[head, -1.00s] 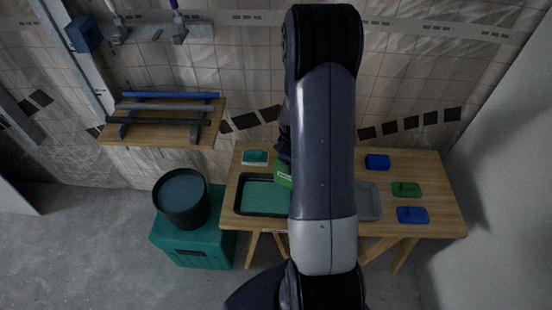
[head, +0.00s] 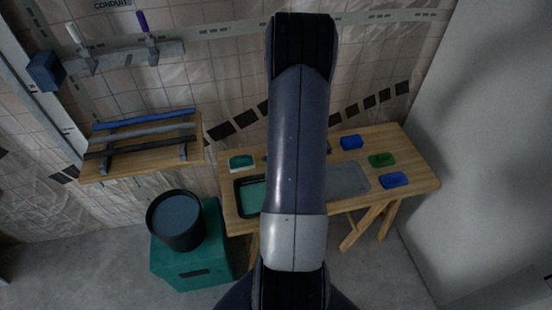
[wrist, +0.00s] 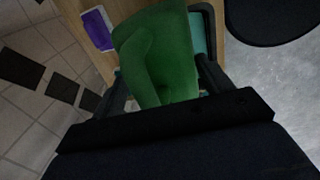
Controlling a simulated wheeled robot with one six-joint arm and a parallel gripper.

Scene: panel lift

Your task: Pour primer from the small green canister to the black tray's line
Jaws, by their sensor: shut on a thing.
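My gripper (wrist: 163,88) is shut on the green canister (wrist: 158,55), which fills the middle of the wrist view between the two dark fingers. In the head view my arm hides the canister and gripper. The black tray (head: 238,197) lies on the left part of the wooden table, with teal liquid (head: 251,198) in it. My arm covers the tray's right part, and its line cannot be made out. A teal strip of the tray (wrist: 197,30) shows beside the canister in the wrist view. I cannot see whether primer is flowing.
A grey tray (head: 346,180), blue blocks (head: 351,142) (head: 394,180) and a green block (head: 381,160) sit right on the table (head: 412,160). A teal-and-white item (head: 241,162) is behind the black tray. A dark bucket (head: 176,220) stands on a teal box (head: 193,265) at left.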

